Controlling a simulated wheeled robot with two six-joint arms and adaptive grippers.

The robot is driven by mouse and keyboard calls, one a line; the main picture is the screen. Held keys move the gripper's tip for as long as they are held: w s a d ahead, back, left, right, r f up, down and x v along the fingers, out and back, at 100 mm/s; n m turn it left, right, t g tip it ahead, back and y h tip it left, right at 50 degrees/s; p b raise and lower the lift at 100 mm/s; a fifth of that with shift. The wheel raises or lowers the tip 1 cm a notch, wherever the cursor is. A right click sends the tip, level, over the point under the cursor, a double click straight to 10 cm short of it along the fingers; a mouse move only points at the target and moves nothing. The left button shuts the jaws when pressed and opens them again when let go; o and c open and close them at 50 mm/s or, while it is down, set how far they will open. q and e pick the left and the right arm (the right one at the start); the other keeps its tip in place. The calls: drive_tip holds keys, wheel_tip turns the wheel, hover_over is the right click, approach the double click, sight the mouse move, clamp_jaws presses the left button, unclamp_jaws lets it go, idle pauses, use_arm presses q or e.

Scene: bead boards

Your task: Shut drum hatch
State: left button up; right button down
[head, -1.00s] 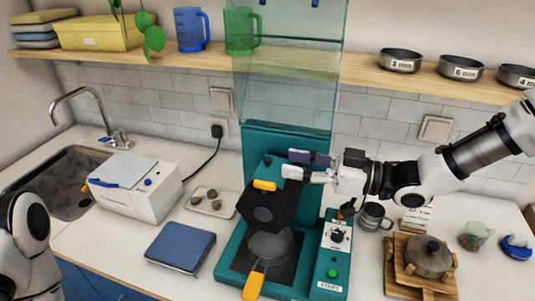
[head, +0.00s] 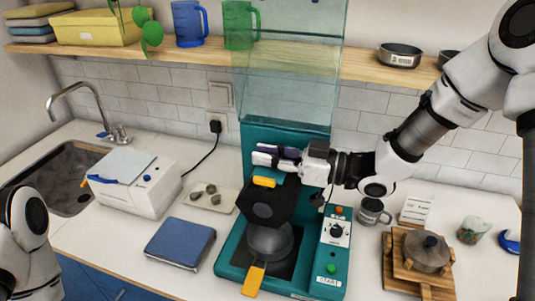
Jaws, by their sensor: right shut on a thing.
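A teal machine (head: 232,258) stands on the counter in the middle. A black angular drum (head: 262,211) with a yellow tab (head: 264,182) on its upper side sits in the machine's frame. Below it is a round grey pan (head: 270,240) with a yellow handle (head: 254,281). My right gripper (head: 262,155) is just above and behind the yellow tab, apparently shut on a dark purple thing (head: 290,153), blurred and partly hidden by the fingers. I cannot tell if it touches the drum. My left gripper is out of view; only my left arm shows.
A clear panel (head: 285,75) rises above the machine, in front of the shelf. A control panel (head: 332,256) is at its right. A blue pad (head: 180,243) and a white box (head: 140,185) lie left. A mug (head: 372,212) and a lidded pot (head: 427,251) stand right.

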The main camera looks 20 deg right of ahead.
drive_tip(key=shift+a+r+h+p, duration=0.15)
drive_tip(key=shift+h+p, duration=0.35)
drive_tip(key=shift+p, duration=0.5)
drive_tip(key=shift+w+f+g, duration=0.1)
drive_tip(key=shift+f+g, duration=0.1)
drive_tip(key=shift+g, duration=0.2)
drive_tip(key=shift+f, duration=0.15)
drive_tip(key=c, duration=1.1)
unclamp_jaws()
drive_tip(key=shift+c, duration=0.2)
drive_tip(key=v, duration=1.2)
